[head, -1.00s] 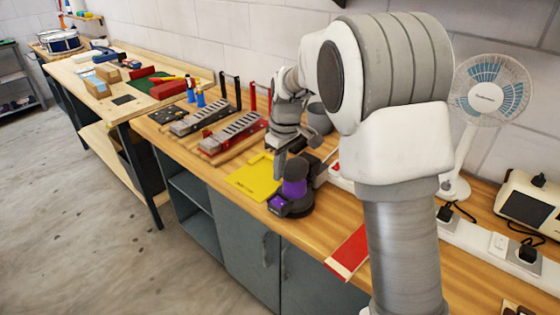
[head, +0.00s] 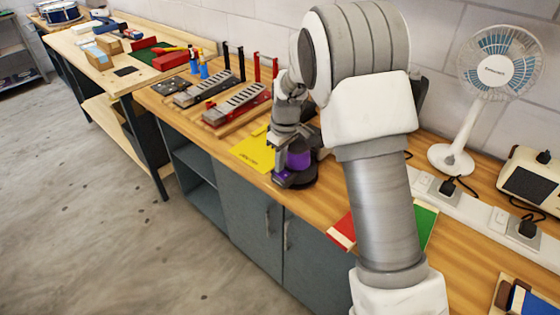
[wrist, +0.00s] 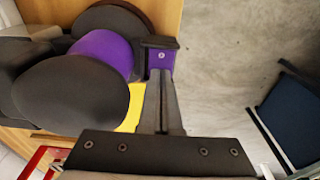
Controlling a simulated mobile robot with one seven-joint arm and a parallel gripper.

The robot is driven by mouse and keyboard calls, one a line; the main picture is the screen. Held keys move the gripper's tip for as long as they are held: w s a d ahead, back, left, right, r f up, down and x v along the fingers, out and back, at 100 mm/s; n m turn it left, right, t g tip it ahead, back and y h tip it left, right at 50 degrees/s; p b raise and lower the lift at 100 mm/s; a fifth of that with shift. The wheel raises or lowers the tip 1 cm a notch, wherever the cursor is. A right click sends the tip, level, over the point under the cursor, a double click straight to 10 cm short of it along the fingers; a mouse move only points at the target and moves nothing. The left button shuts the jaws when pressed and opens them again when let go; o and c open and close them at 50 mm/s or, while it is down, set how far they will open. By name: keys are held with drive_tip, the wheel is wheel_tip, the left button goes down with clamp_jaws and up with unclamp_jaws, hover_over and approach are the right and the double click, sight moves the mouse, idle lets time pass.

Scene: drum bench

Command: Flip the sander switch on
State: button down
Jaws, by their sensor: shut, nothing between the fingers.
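The sander (head: 298,160) is purple and black and stands on the wooden bench near its front edge. It also fills the left of the wrist view (wrist: 103,52). A small purple block with a pale mark (wrist: 162,57) juts from its side; I cannot tell whether this is the switch, or its setting. My gripper (wrist: 161,76) is shut and empty, with its fingertips right at the edge of this block. I cannot tell whether they touch. In the head view my gripper (head: 276,168) is down at the sander's left side and partly covers it.
A yellow sheet (head: 250,152) lies left of the sander. Several tools and metal bar instruments (head: 237,104) stand further along the bench. A power strip (head: 461,220) and a white fan (head: 497,62) are to the right. Open floor lies in front.

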sight(287, 176)
drive_tip(key=shift+w+a+f, duration=0.1)
drive_tip(key=shift+f, duration=0.1)
drive_tip(key=shift+s+d+r, duration=0.25)
drive_tip(key=shift+s+d, duration=0.35)
wheel_tip(287, 176, up, 17)
drive_tip(key=shift+s+d+r, duration=0.2)
drive_tip(key=shift+s+d, duration=0.25)
idle(0.4)
